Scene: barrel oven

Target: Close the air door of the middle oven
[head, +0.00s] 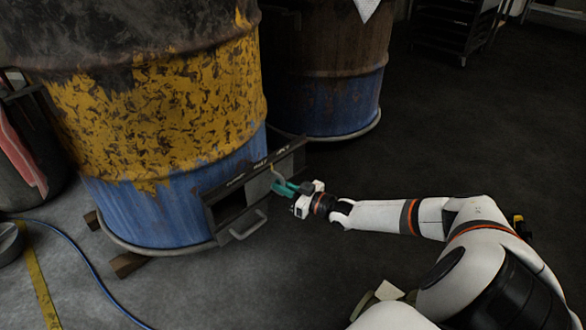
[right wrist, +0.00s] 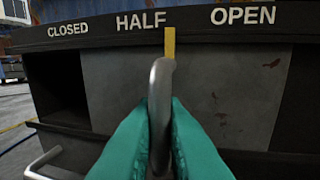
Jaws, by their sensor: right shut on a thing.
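The middle oven (head: 165,120) is a yellow and blue barrel with a dark metal air-door frame (head: 210,215) low on its front. In the right wrist view the grey sliding air door (right wrist: 235,95) sits under the labels CLOSED, HALF and OPEN. Its yellow pointer (right wrist: 169,42) stands at the right end of HALF. A dark opening (right wrist: 58,90) shows left of the door. My right gripper (head: 283,187) has its teal fingers shut on the door's upright bar handle (right wrist: 160,95). My left gripper is not in view.
A second blue-bottomed barrel (head: 345,100) stands behind to the right. A horizontal bar handle (head: 248,226) sticks out below the air-door frame. A blue hose (head: 92,272) and a yellow floor line (head: 42,290) lie at left.

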